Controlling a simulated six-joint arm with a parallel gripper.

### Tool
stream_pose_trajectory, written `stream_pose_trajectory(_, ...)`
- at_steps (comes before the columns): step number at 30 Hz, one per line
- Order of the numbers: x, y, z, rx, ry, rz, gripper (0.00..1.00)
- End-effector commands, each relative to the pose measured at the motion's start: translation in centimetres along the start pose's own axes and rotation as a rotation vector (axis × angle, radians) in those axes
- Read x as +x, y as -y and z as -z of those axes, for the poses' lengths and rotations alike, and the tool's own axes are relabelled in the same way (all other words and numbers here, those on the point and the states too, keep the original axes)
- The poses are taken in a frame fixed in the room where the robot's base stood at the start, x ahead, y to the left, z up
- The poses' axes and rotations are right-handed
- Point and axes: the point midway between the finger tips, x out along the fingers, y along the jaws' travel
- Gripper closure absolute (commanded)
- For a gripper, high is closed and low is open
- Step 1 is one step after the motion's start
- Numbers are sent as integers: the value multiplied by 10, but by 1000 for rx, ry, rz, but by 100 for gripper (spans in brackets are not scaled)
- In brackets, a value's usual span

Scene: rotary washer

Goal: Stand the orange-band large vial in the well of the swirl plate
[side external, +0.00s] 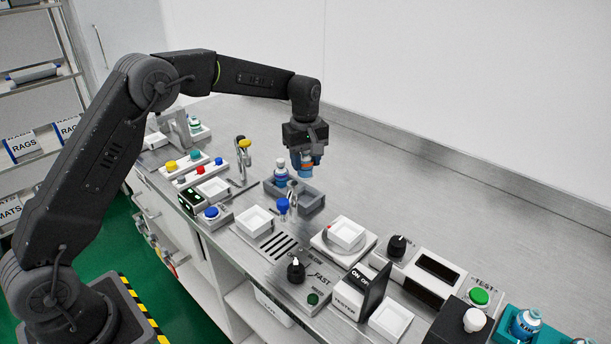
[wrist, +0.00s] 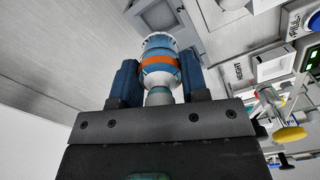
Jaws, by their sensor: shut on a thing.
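The orange-band large vial (wrist: 160,62) is blue and white with an orange band around its body. My gripper (side external: 306,160) is shut on it, with one blue finger on each side in the wrist view (wrist: 158,84). In the side view the vial (side external: 306,163) hangs over the back right of the grey rack, its lower end close to or partly behind the rack's edge. The well looks empty.
The grey rack (side external: 312,199) holds another blue-and-white vial (side external: 280,172). A black upright panel (side external: 376,292) and a black knob (side external: 397,246) stand near the plate. The steel bench behind is clear.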

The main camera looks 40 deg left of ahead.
Motion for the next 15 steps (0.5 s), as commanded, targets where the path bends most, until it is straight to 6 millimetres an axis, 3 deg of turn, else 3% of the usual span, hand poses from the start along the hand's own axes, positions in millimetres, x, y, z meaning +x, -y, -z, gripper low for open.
stream_pose_trajectory(5, -24, 3, -8, 1, -1, -2, 83)
stream_pose_trajectory(15, -57, 37, -67, 3, 0, 0, 83)
